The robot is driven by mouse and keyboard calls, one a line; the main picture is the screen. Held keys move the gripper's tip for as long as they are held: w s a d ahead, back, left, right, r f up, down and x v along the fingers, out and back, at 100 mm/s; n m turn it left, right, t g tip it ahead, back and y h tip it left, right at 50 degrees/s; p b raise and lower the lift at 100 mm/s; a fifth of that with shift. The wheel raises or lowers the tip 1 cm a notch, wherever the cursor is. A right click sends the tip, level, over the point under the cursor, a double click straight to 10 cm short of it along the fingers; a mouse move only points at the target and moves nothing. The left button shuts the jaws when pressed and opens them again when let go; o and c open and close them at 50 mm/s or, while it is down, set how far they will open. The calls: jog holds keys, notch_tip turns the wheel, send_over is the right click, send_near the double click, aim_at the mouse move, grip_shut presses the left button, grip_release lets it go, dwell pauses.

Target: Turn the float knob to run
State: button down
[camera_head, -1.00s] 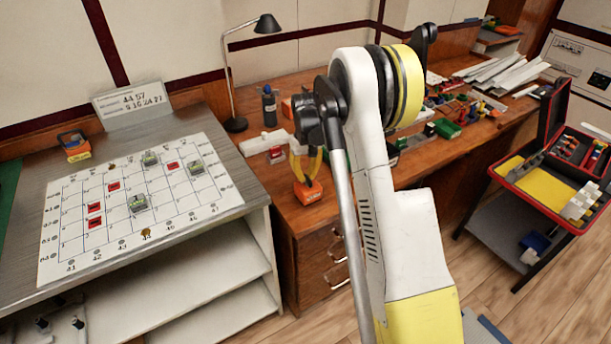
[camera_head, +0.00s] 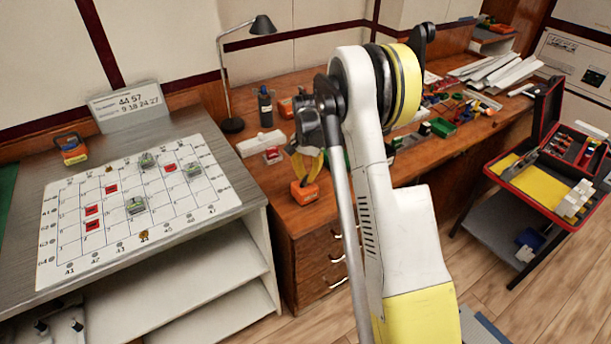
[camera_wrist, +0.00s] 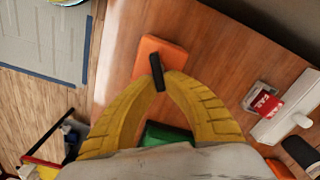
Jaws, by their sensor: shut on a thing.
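The float knob is a black bar handle (camera_wrist: 157,72) on an orange box (camera_wrist: 158,50), seen in the wrist view. The bar stands nearly lengthwise in that picture, its top leaning slightly left. The same orange box (camera_head: 304,193) sits near the front edge of the wooden desk in the head view, under my gripper. My gripper (camera_head: 307,166) has yellow fingers that come down from above. In the wrist view the fingertips (camera_wrist: 162,79) are closed on the black handle from both sides. Any run marking on the box is not readable.
A small clear and red block (camera_wrist: 265,100) and a white bar (camera_wrist: 286,112) lie to the right in the wrist view. A green piece (camera_wrist: 165,134) lies under my fingers. A grey bench (camera_head: 205,130) with a gridded board stands left, and a red toolbox (camera_head: 545,199) right.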

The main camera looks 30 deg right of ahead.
jog(key=m, duration=0.5)
jog(key=shift+s+d, duration=0.15)
jog(key=shift+s, duration=0.2)
jog(key=shift+m, duration=0.4)
jog(key=c, duration=1.5)
grip_release()
notch_tip(320, 180, up, 12)
